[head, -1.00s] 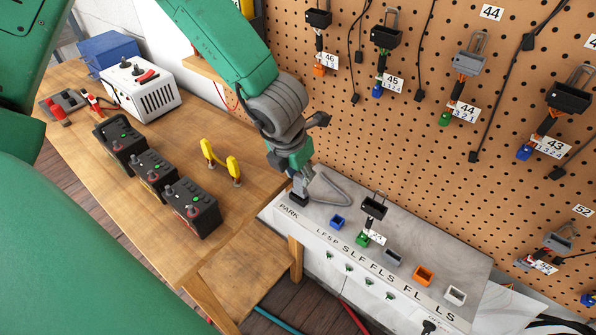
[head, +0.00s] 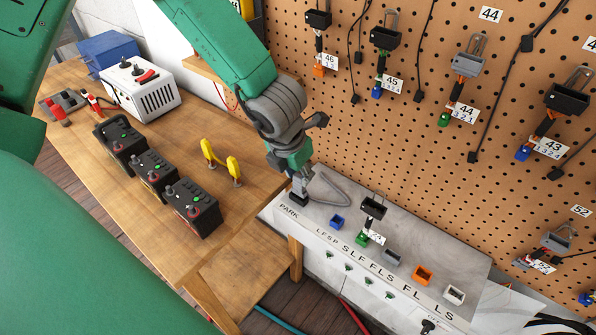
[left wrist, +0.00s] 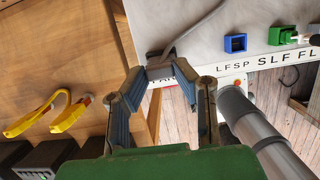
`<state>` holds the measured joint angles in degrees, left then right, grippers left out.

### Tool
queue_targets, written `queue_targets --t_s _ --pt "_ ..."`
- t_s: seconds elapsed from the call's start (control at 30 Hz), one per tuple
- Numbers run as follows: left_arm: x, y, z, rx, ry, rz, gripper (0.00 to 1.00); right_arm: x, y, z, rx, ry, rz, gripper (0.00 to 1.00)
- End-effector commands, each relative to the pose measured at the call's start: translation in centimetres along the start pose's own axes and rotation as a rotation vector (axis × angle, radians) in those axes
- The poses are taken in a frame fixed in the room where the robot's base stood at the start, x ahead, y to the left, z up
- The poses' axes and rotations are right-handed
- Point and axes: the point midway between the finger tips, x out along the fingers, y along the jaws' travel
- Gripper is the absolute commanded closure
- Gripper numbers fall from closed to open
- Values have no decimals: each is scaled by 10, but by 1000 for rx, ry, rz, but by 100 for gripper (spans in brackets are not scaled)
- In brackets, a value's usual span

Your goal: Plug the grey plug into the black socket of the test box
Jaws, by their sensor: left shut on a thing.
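The test box (head: 440,255) has a grey-white top with a row of coloured sockets; blue (head: 338,222) and green (head: 362,240) are nearest my left gripper. My left gripper (head: 300,185) points down at the PARK end and is shut on the grey plug (left wrist: 160,58), which shows only as a small dark grey piece between the fingertips. A grey cable (head: 335,188) loops from it across the box top. A black block (head: 298,201) lies right under the fingertips; how deep the plug sits in it is hidden. My right gripper is not in view.
Yellow handles (head: 220,160) and black control boxes (head: 152,175) are on the wooden bench at left. Tagged connectors hang on the pegboard (head: 430,150) behind.

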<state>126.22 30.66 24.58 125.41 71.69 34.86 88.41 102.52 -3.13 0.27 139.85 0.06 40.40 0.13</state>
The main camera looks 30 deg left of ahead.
Motion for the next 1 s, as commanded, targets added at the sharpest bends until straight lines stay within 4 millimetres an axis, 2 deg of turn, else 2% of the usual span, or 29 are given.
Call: queue_targets --t_s 1.0 --pt "9 0 -2 0 0 0 100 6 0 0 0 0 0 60"
